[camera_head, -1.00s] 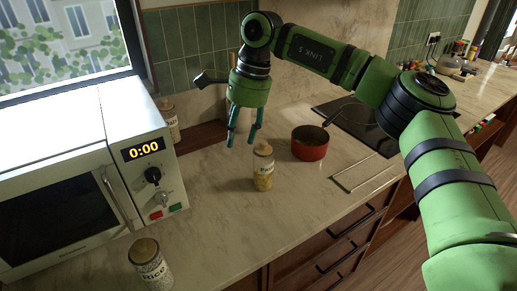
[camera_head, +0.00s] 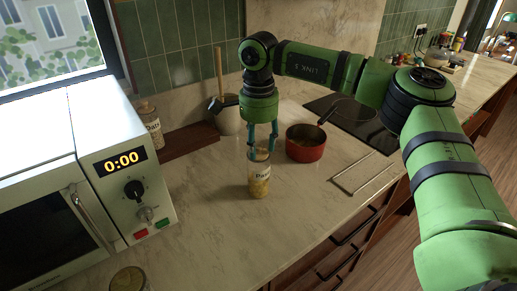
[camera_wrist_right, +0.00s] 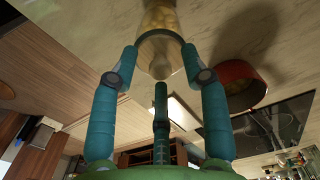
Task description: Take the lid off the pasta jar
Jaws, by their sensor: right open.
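The pasta jar (camera_head: 259,189) stands upright on the counter, a clear jar with yellow pasta and a "Pasta" label. Its pale lid (camera_head: 259,155) is on top, partly hidden by my right gripper's fingers. My right gripper (camera_head: 262,151) points down from above, with its fingers open around the lid. In the right wrist view, the jar (camera_wrist_right: 159,18) is at the top, and the lid with its small knob (camera_wrist_right: 160,68) lies between the spread fingers of the gripper (camera_wrist_right: 163,65). I cannot tell whether any finger touches the lid. My left gripper is out of view.
A red pot (camera_head: 306,152) stands close right of the jar, beside a dark hob (camera_head: 366,128) and a metal rack (camera_head: 362,178). A microwave (camera_head: 130,205) fills the left. A jar lid (camera_head: 128,280) shows at the bottom.

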